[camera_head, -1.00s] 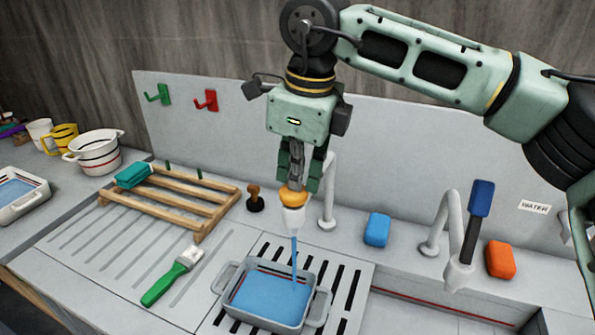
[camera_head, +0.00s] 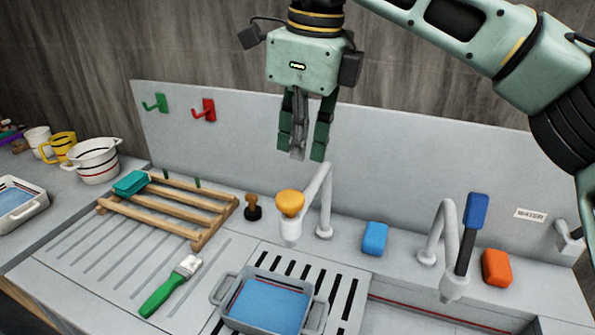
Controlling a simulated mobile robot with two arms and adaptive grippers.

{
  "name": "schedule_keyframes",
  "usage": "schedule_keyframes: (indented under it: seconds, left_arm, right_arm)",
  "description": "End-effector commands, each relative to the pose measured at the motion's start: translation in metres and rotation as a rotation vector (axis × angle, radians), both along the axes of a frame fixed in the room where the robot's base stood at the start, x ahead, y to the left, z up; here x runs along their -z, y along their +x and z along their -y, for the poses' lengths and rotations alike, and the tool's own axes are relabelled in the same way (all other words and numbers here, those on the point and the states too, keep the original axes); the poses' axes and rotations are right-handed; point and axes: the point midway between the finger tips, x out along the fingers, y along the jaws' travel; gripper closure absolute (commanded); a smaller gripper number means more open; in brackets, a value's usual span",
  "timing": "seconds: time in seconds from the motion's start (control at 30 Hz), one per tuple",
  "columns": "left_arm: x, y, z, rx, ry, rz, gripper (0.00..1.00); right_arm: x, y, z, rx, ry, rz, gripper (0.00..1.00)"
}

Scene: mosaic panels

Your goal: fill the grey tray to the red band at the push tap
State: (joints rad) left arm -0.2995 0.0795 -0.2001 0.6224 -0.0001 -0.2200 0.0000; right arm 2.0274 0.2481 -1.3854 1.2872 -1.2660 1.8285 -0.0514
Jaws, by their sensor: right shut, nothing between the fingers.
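The grey tray (camera_head: 318,316) stands on the slotted drain below the push tap (camera_head: 291,230). Blue water (camera_head: 268,306) covers its floor. A red line shows on the inner wall at the left, close to the water's edge; whether they meet exactly I cannot tell. The tap has an orange push knob (camera_head: 290,203), and no stream runs from its spout. My right gripper (camera_head: 303,155) is shut and empty, above the knob and clear of it. My left gripper is not in view.
A second tap with a blue lever (camera_head: 476,211) stands at the right, between a blue sponge (camera_head: 375,238) and an orange sponge (camera_head: 497,267). A wooden rack (camera_head: 180,209) and a green-handled brush (camera_head: 165,292) lie left. Another tray with water (camera_head: 35,212) is far left.

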Motion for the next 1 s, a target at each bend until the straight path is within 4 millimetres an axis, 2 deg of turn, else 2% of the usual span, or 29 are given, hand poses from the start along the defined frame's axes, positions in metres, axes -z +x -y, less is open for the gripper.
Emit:
schedule_keyframes:
  seconds: [0.13, 0.3, 1.0]
  left_arm:
    - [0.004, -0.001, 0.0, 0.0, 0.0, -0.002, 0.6]
    - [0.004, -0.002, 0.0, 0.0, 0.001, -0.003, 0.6]
    - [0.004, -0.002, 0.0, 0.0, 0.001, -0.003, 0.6]
  right_arm:
    - [-0.027, -0.003, 0.002, 0.0, 0.001, 0.003, 1.0]
    - [-0.043, -0.004, 0.004, 0.0, 0.001, 0.001, 1.0]
    - [-0.046, -0.005, 0.004, 0.0, 0.0, 0.001, 1.0]
